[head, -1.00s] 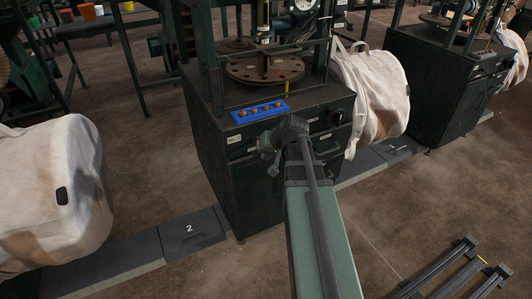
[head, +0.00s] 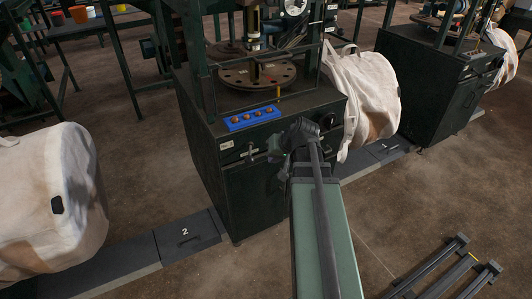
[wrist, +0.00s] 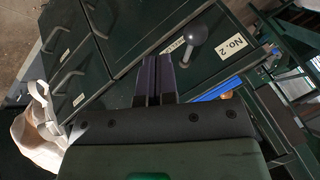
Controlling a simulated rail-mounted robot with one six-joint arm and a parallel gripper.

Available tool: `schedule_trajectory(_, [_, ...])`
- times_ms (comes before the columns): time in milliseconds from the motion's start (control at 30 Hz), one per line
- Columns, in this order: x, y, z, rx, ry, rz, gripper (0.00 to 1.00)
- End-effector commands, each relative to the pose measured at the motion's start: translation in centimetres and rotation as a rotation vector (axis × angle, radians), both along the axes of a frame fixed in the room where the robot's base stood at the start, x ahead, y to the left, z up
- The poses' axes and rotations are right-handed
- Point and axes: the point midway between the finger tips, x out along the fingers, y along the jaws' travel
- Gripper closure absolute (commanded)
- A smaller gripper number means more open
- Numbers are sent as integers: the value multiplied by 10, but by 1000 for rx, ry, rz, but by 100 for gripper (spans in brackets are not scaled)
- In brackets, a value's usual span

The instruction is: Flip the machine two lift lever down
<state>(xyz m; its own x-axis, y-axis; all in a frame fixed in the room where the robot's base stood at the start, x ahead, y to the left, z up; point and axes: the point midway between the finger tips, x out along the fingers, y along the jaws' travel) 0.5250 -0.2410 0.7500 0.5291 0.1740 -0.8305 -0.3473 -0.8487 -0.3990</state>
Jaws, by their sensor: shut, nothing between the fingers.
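Machine two is the dark green cabinet (head: 235,185) in the middle of the head view, with a "No. 2" plate (wrist: 233,46) on its front in the wrist view. A lever with a grey ball knob (wrist: 196,33) and short stem stands out beside that plate; I cannot tell whether it is up or down. My gripper (wrist: 155,68) is shut and empty, its two dark fingers side by side, left of and below the knob in the wrist view, apparently apart from it. In the head view my gripper (head: 275,155) is in front of the cabinet's upper front, small and dark.
A blue button panel (head: 252,118) sits on the cabinet top under a round drilled plate (head: 257,74). Rails (head: 450,270) lie at the lower right. Open floor is in front.

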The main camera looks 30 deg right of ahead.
Motion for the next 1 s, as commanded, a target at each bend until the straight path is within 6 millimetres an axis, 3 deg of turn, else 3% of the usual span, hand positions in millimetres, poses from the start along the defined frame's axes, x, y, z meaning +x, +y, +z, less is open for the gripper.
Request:
schedule_trajectory(33, [-9, 0, 24, 0, 1, -1, 100])
schedule_trajectory(300, [-36, -4, 61, -1, 0, -1, 100])
schedule_trajectory(900, [-41, -4, 61, 9, 8, -9, 100])
schedule_trajectory(1000, [-61, -2, 51, 14, 135, -41, 100])
